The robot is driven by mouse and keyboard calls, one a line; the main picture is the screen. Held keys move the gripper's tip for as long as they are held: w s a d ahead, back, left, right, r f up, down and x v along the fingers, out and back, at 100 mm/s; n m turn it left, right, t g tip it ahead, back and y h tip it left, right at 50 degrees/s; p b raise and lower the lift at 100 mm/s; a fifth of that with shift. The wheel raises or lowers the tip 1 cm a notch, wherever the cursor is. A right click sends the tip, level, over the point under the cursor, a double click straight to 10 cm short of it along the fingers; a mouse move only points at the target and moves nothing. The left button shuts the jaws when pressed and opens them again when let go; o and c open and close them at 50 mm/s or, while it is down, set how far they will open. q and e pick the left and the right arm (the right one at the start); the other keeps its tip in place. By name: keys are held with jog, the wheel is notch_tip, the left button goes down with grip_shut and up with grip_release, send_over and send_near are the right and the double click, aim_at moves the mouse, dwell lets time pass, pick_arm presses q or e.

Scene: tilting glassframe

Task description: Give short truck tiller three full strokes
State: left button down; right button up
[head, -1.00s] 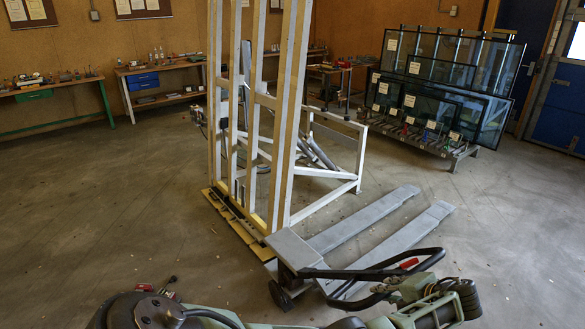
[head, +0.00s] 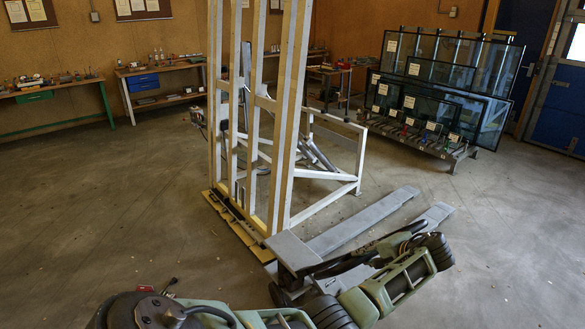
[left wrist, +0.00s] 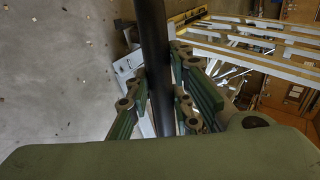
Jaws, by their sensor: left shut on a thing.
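The short truck (head: 291,250) is a grey pallet truck on the floor at the lower middle of the head view, its two forks pointing to the back right. Its black tiller (head: 402,231) slants up to the right from the truck's front and is partly hidden behind my left arm. In the left wrist view the tiller (left wrist: 152,25) is a dark bar running between the fingers. My left gripper (left wrist: 160,72) is shut on that bar; in the head view my wrist mostly covers it. My right gripper is not in view.
A tall white and yellow frame (head: 285,130) stands right behind the truck. A rack of glass panes (head: 440,95) stands at the back right, and workbenches (head: 160,70) line the back wall. The floor to the right and left is clear.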

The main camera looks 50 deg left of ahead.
pick_arm(q)
jog(key=shift+d, duration=0.1)
jog(key=w+a+r, duration=0.1)
jog(key=a+r, duration=0.5)
jog(key=a, duration=0.4)
jog(key=shift+r, duration=0.35)
jog(key=w+a+r+b, duration=0.1)
jog(key=a+r, duration=0.4)
jog(key=a, duration=0.6)
jog(key=shift+w+r, duration=0.2)
